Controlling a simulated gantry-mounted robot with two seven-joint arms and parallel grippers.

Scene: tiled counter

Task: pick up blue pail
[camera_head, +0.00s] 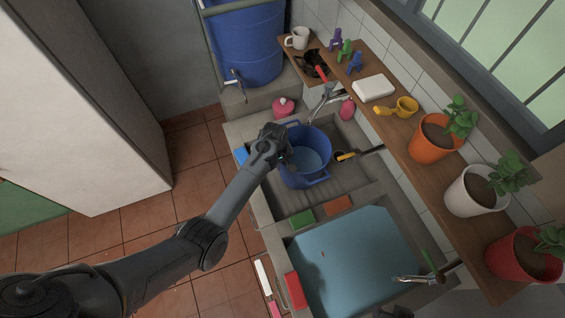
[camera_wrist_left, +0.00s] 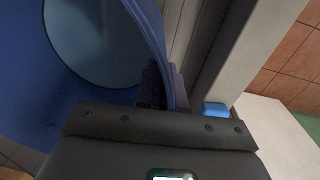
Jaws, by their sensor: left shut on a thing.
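The blue pail (camera_head: 307,172) stands in the far basin of the sink in the head view, its mouth facing up. My left gripper (camera_head: 284,156) is at the pail's left rim, shut on it. In the left wrist view the pail (camera_wrist_left: 95,95) fills the upper left, and its wall runs between the fingers of my left gripper (camera_wrist_left: 163,88). Whether the pail's bottom touches the basin cannot be told.
The near basin (camera_head: 300,250) holds bluish water. A faucet (camera_head: 322,103) is close behind the pail. A yellow-and-black tool (camera_head: 346,156) lies right of it. A shelf with an orange pot (camera_head: 432,146) and other plants runs along the right wall. A blue barrel (camera_head: 248,45) stands behind.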

